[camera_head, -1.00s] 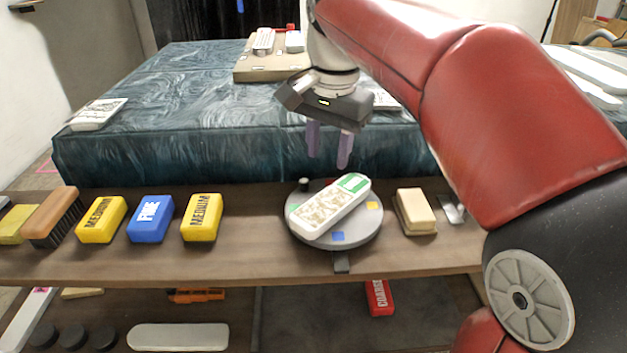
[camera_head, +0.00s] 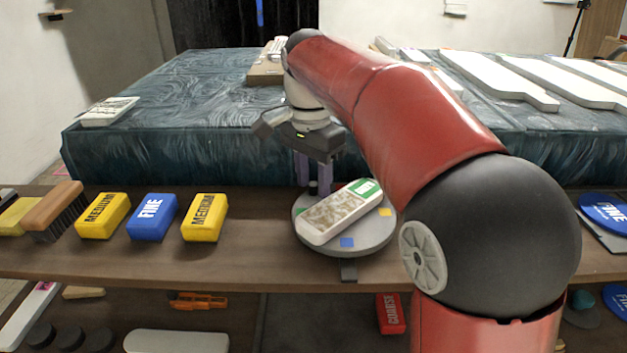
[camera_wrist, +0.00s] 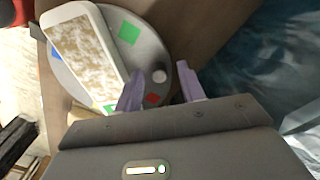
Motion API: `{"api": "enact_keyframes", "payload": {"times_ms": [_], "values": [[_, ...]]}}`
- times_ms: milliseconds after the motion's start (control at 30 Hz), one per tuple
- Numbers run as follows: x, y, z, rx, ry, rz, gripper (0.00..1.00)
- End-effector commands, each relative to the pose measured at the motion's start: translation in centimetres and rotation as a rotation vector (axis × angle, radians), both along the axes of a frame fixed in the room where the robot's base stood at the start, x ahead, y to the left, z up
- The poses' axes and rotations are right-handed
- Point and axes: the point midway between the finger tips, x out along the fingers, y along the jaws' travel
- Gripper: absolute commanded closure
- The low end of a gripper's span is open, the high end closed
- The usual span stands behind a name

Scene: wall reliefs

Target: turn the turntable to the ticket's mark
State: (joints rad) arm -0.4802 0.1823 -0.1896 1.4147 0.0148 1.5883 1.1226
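The grey turntable (camera_head: 370,231) sits on the wooden shelf, with a blue mark (camera_head: 347,242) and a yellow mark (camera_head: 385,212) showing. A white slab (camera_head: 335,216) with a mottled panel and green end label lies across it. The wrist view shows a green mark (camera_wrist: 129,32) and a red mark (camera_wrist: 152,98) on the disc. My gripper (camera_head: 313,182) is low at the disc's back edge, fingers apart. In the wrist view a round pale knob (camera_wrist: 160,76) shows between the fingertips; contact cannot be told. A dark tab (camera_head: 348,271) is at the disc's front. I cannot identify the ticket.
Yellow and blue sanding blocks (camera_head: 151,218) and a brush (camera_head: 56,211) stand left on the shelf. A blue-covered table (camera_head: 200,110) is behind. The shelf between the right yellow block and the turntable is clear.

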Motion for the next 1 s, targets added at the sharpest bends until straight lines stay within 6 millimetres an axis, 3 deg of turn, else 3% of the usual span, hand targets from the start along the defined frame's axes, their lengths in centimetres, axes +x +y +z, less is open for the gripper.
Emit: {"api": "enact_keyframes", "payload": {"times_ms": [233,533,1000], "values": [[0.0,-0.02,-0.06,0.001,-0.001,0.0,0.61],[0.0,-0.03,-0.05,0.0,0.0,0.0,1.0],[-0.1,0.05,0.01,0.0,0.0,0.018,1.0]]}}
